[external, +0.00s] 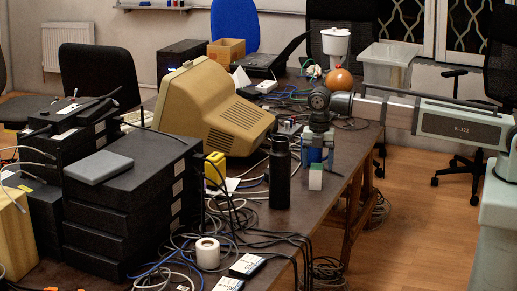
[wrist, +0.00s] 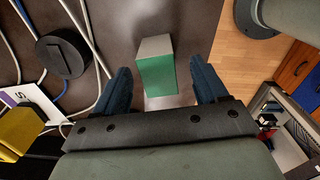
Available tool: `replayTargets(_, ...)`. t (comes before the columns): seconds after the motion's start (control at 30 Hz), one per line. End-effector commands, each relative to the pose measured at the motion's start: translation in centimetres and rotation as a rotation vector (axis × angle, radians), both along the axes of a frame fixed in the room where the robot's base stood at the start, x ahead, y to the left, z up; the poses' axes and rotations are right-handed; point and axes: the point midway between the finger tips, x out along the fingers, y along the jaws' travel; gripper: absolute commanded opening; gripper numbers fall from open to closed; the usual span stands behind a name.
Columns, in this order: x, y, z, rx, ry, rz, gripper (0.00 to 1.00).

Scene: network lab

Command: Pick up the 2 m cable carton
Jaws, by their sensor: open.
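A small green and white carton (external: 316,177) stands upright near the table's right edge. I take it as the 2 m cable carton, though no label on it can be read. In the wrist view the carton (wrist: 160,76) shows a green side and a grey-white top, between the two blue fingers. My gripper (external: 317,158) points down over the carton and is open. In the wrist view my gripper (wrist: 160,88) has one finger on each side of the carton, with a visible gap to both. I cannot tell how far the fingertips reach down beside it.
A black bottle (external: 280,172) stands close left of the carton; its round top (wrist: 64,55) shows in the wrist view. A yellow box (external: 215,169), loose cables and a beige monitor (external: 213,105) lie further left. The table edge is close on the right.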

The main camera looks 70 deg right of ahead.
Motion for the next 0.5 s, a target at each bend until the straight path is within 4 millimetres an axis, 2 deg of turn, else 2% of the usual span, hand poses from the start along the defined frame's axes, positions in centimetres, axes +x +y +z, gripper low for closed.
replayTargets(0.27,0.0,0.3,-1.4,0.000,0.002,0.000,0.72)
replayTargets(0.5,0.1,0.7,-4.2,0.000,0.002,0.000,0.72)
